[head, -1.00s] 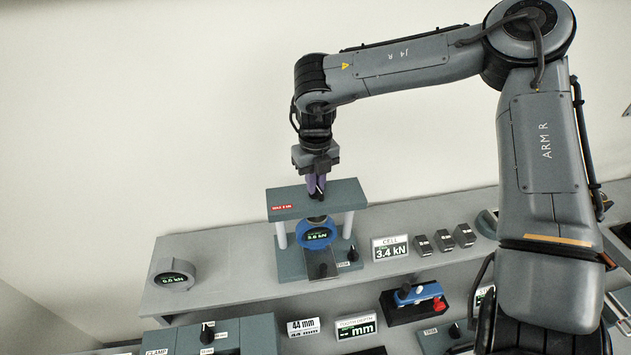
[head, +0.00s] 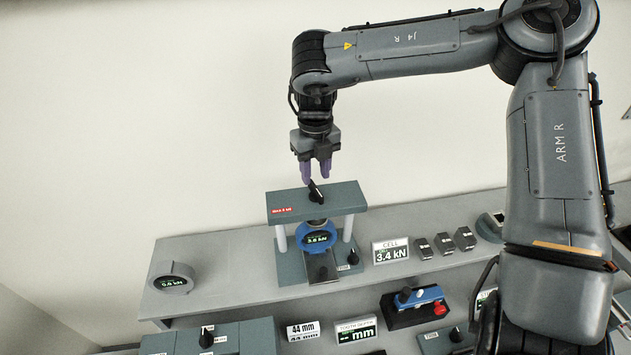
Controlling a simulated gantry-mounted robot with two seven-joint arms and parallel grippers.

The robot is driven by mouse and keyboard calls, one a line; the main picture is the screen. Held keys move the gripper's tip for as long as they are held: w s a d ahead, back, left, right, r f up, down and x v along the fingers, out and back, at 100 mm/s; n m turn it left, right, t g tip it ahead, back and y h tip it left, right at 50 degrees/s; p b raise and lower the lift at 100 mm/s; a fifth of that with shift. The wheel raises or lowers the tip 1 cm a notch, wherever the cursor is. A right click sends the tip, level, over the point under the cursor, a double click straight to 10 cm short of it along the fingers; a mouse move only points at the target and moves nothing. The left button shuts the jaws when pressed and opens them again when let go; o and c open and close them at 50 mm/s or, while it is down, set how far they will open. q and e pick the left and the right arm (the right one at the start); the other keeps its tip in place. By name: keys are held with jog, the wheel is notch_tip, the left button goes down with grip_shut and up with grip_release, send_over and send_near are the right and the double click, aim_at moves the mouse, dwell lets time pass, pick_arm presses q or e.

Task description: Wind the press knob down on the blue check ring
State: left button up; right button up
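The press (head: 285,208) stands on the grey shelf, with a grey top plate on two light posts. Its black knob (head: 316,192) sits on the top plate, its pointer tilted to the upper left. The blue check ring (head: 304,240) is upright under the plate, in the press; its green display seems to read 3.6 kN. My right gripper (head: 316,179) points down just above the knob, its purple fingers apart with nothing between them. It appears clear of the knob. My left gripper is not in view.
A CELL display (head: 391,250) reads 3.4 kN right of the press. A grey ring gauge (head: 173,279) stands at the shelf's left end. Several small dark blocks (head: 445,243) sit to the right. A blue-handled tool (head: 419,297) lies on a black holder below.

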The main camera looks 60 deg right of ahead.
aim_at(316, 188)
notch_tip(316, 188, up, 6)
jog(key=shift+r, duration=0.2)
jog(key=shift+s, duration=0.1)
dwell(0.5)
